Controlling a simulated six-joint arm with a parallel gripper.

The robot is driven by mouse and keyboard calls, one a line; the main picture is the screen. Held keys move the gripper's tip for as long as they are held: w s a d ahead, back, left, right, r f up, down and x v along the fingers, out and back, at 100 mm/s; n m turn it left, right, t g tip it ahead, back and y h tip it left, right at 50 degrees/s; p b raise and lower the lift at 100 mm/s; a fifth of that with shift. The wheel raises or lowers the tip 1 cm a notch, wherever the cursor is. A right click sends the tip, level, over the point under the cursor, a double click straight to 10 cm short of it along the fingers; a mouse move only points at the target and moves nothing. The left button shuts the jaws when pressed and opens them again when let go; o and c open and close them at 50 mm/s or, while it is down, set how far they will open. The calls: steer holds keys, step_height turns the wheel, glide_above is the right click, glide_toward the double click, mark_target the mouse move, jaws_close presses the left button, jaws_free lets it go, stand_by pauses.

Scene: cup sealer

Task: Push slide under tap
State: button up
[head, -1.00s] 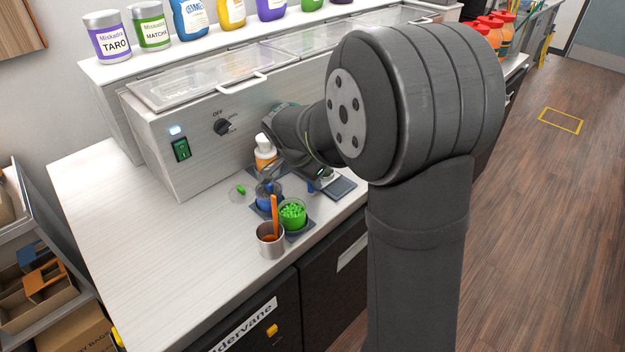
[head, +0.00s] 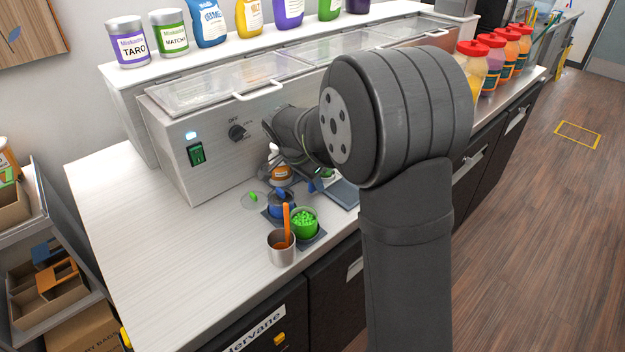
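I cannot make out a slide or a tap in the head view. A dark flat plate (head: 345,194) lies on the counter just beyond my arm, partly hidden by it. My arm reaches over the counter, and its wrist is close to the steel cabinet's front.
A blue container (head: 281,206), a green-filled cup (head: 305,224) and a metal cup (head: 282,250) with an orange handle stand near the counter's front edge. A steel cabinet (head: 215,160) with clear lids stands behind. The counter (head: 140,230) is clear on the left.

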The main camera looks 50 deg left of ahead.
steer(key=v, duration=1.7)
steer(key=shift+r, duration=0.25)
steer(key=shift+f, duration=0.1)
steer(key=x, duration=1.7)
steer(key=shift+d+f, duration=0.2)
steer(key=shift+d, duration=0.1)
